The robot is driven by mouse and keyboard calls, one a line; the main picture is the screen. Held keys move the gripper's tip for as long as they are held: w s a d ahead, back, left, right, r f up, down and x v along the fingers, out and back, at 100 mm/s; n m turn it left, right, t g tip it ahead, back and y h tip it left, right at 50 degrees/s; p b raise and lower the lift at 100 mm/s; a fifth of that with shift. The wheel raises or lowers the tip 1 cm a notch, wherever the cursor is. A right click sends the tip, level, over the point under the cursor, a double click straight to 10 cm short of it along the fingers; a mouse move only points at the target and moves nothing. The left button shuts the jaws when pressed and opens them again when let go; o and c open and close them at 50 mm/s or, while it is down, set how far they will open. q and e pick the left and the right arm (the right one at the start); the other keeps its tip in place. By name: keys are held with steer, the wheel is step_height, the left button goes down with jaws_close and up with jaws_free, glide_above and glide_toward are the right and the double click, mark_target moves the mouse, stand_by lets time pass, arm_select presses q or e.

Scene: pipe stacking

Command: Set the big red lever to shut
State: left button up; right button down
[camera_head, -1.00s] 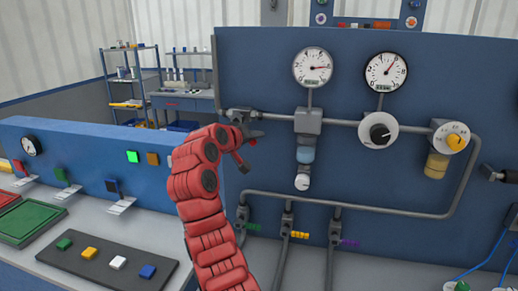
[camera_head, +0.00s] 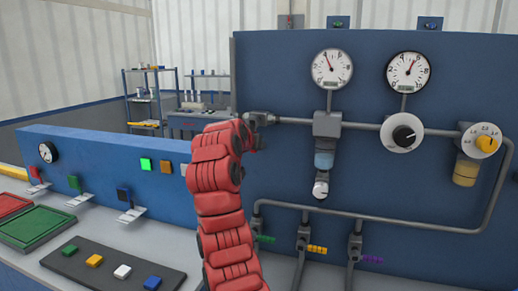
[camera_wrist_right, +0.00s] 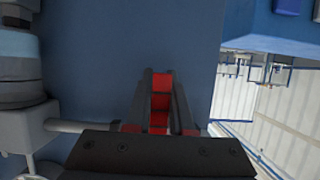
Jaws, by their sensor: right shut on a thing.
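The red lever (camera_wrist_right: 160,100) shows in the right wrist view between the two dark fingers of my right gripper (camera_wrist_right: 160,76), which is shut on it. In the head view my red right arm reaches up to the valve (camera_head: 261,118) at the left end of the upper pipe. My right gripper (camera_head: 255,140) is there, mostly behind my own wrist. The lever is hidden in that view, so its exact angle cannot be told. My left gripper is not in view.
Green, yellow and purple small levers (camera_head: 317,249) are on lower pipes. A bench with coloured buttons (camera_head: 122,271) stands left.

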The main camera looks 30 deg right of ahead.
stand_by(0.4)
steer(key=c, duration=0.8)
jaws_free()
steer(key=shift+w, duration=0.1)
steer(key=b+v, duration=0.1)
steer(key=v, duration=1.6)
steer(key=shift+a+r, duration=0.1)
steer(key=shift+a, duration=0.05)
